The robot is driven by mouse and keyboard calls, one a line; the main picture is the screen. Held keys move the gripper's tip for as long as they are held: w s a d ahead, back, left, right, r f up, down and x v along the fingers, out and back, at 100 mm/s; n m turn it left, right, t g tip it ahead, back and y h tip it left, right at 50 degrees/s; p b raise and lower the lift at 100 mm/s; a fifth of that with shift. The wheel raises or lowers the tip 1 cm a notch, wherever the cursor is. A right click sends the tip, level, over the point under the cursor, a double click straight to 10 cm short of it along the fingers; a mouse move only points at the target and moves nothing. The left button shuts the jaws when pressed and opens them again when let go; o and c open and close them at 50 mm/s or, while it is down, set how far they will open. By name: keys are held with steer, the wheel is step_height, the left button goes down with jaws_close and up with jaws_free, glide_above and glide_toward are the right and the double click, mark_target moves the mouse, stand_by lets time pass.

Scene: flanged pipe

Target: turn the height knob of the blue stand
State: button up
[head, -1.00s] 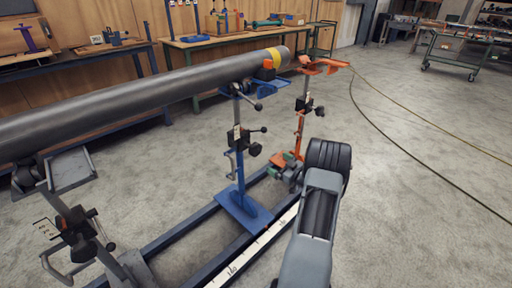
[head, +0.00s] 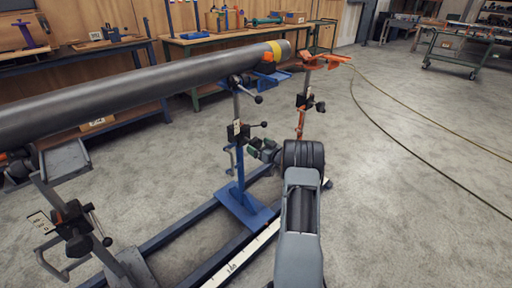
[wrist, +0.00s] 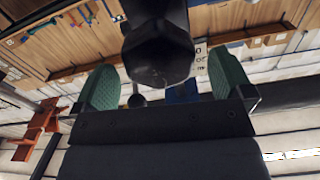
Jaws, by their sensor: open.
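The blue stand (head: 238,190) stands upright on the rail, under the far end of the grey pipe (head: 130,88). A black clamp block sits on its post, with a black ball-ended lever (head: 263,124) to the right. Another black knob (head: 258,99) is higher, near the pipe cradle. My gripper (head: 262,148) is open beside the post, just below the clamp lever. In the wrist view a large black knob (wrist: 158,50) shows close up, between and beyond the green finger pads, with gaps on both sides. I cannot tell whether it touches anything.
An orange stand (head: 300,124) stands behind my arm, its base hidden. A grey stand (head: 75,225) holds the near part of the pipe. Workbenches (head: 200,40) line the back wall.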

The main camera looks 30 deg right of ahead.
steer(key=shift+w+a, duration=0.15)
steer(key=shift+w, duration=0.85)
steer(key=c, duration=0.9)
steer(key=shift+f+n+b, duration=0.1)
steer(key=shift+n+b, duration=0.2)
steer(key=shift+b, duration=0.1)
steer(key=n+b, duration=0.3)
steer(key=n, duration=0.1)
steer(key=shift+a+f+n, duration=0.1)
steer(key=shift+n, duration=0.3)
steer(key=n+b, duration=0.5)
steer(key=n, duration=0.1)
steer(key=shift+a+f+b, duration=0.1)
steer(key=shift+b, duration=0.3)
steer(key=n+b, duration=0.2)
steer(key=n, duration=0.2)
steer(key=shift+n, duration=0.4)
steer(key=shift+n+b, duration=0.4)
steer(key=shift+n, duration=1.8)
